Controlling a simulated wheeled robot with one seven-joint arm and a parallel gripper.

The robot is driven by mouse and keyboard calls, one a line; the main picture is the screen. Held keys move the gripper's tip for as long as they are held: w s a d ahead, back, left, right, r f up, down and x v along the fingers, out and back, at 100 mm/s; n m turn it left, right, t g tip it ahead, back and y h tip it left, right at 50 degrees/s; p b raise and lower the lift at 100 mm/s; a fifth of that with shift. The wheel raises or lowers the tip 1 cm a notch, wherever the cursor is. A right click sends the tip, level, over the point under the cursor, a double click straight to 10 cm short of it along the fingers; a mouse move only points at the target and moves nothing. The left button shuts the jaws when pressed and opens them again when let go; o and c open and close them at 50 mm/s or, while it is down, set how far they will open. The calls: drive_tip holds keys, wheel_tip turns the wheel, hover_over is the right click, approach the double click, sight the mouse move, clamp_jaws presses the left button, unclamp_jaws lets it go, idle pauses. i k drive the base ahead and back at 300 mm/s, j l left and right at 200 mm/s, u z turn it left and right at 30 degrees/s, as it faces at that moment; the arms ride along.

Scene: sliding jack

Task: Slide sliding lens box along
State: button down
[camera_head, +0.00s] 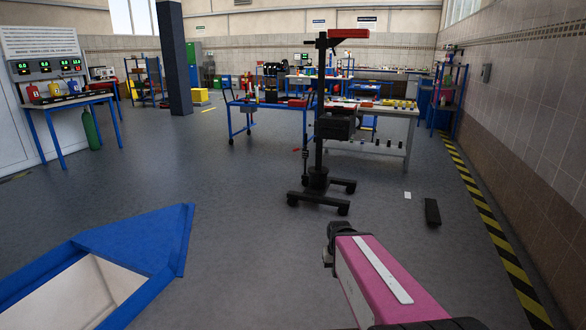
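The lens box (336,126) looks like the dark box mounted partway up a black upright column (320,90). The column stands on a black wheeled base (318,190) on the floor ahead, a little right of centre. A red-topped arm (348,33) sticks out to the right at the column's top. The lens box is in front of a workbench, and its front details are too dark to make out. A pink link of my arm, with a black joint at its far end, reaches in from the lower right. I see no gripper fingers, and nothing of mine touches the stand.
A blue workbench (268,105) stands behind and left of the column, a light-topped one (398,112) behind and right. A black block (432,212) and small white piece (407,195) lie on the floor. A tiled wall (535,130) bounds the right. The left-centre floor is clear.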

sight(331, 125)
drive_tip(key=i+z, duration=0.15)
drive_tip(key=i, duration=0.55)
drive_tip(key=i+j+z, duration=0.1)
drive_tip(key=i, duration=0.55)
